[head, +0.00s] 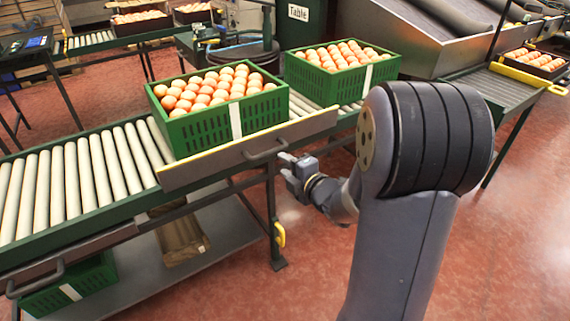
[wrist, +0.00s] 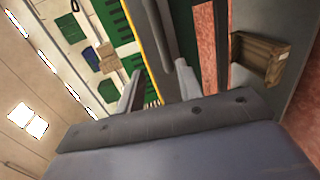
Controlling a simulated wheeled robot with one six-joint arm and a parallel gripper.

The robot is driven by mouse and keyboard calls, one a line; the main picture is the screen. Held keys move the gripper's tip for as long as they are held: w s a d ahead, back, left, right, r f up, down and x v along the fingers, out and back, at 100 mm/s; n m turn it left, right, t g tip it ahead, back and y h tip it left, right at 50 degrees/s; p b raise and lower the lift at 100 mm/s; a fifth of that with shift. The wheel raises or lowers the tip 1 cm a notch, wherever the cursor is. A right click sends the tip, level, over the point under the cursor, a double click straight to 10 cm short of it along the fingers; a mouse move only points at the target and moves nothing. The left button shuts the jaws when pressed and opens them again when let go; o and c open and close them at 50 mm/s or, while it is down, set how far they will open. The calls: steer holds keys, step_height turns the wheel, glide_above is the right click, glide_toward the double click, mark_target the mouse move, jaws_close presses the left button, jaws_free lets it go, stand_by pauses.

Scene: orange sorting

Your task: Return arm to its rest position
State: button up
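My gripper (head: 287,166) is at the end of my arm in the head view, just in front of the conveyor's front edge and below the green crates. In the wrist view my gripper (wrist: 157,88) has its two fingers apart with nothing held between them. My arm (head: 395,220) rises from the bottom of the head view and bends over toward the conveyor, hiding part of the floor and the belt's right end.
A green crate of oranges (head: 192,138) stands on the roller conveyor (head: 85,172), with a second green crate (head: 310,82) to its right. A handled bar (head: 250,152) runs along the front edge. Red floor (head: 520,230) is clear at right.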

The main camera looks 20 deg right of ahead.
mark_target(268, 154)
steer(key=shift+w, duration=0.1)
steer(key=b+x, duration=0.1)
steer(key=x, duration=0.9)
steer(key=shift+w+a+f+b, duration=0.15)
steer(key=shift+w+f+b, duration=0.1)
steer(key=shift+b, duration=0.1)
steer(key=shift+f, duration=0.2)
